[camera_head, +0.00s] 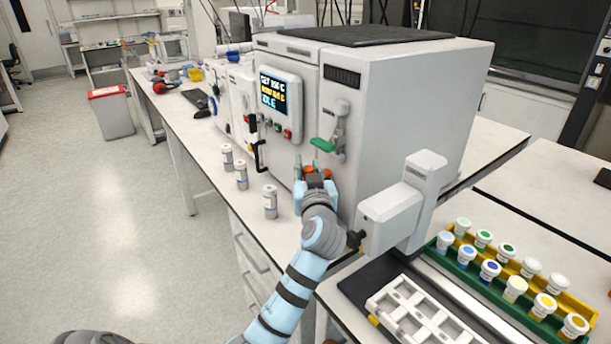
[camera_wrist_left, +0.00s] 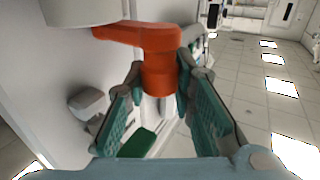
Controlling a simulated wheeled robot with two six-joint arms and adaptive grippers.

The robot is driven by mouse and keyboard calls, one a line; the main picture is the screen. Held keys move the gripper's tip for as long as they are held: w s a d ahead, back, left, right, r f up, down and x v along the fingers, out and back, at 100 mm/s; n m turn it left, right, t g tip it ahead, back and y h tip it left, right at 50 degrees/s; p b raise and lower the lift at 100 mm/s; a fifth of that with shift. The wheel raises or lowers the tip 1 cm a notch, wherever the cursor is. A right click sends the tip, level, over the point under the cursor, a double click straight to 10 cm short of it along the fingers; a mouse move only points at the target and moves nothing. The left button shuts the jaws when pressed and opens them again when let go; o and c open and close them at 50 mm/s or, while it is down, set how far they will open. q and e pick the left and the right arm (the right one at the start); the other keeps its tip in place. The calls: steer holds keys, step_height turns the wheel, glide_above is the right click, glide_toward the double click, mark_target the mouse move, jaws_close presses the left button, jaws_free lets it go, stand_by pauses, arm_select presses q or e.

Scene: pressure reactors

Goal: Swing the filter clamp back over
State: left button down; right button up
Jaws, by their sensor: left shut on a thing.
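The orange filter clamp (camera_head: 325,169) is low on the front of the white reactor cabinet, mostly hidden behind my gripper in the head view. In the left wrist view the orange clamp (camera_wrist_left: 160,72) shows as an arm that reaches from under a pale round body to an upright knob. My left gripper (camera_head: 314,174) is at the clamp, with the knob between its teal fingers (camera_wrist_left: 160,92), shut on it. My right gripper is not in view.
A green-handled lever (camera_head: 323,146) sits just above my gripper. Several white canisters (camera_head: 270,201) stand left of it on the bench. A white box-shaped unit (camera_head: 390,215) stands close on the right. A rack (camera_head: 470,278) of capped jars is at lower right.

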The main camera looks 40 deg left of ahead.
arm_select(q)
steer(key=c, duration=1.3)
jaws_free()
steer(key=shift+c, duration=0.2)
steer(key=v, duration=0.7)
steer(key=shift+s+d, duration=0.15)
steer(key=shift+s, duration=0.1)
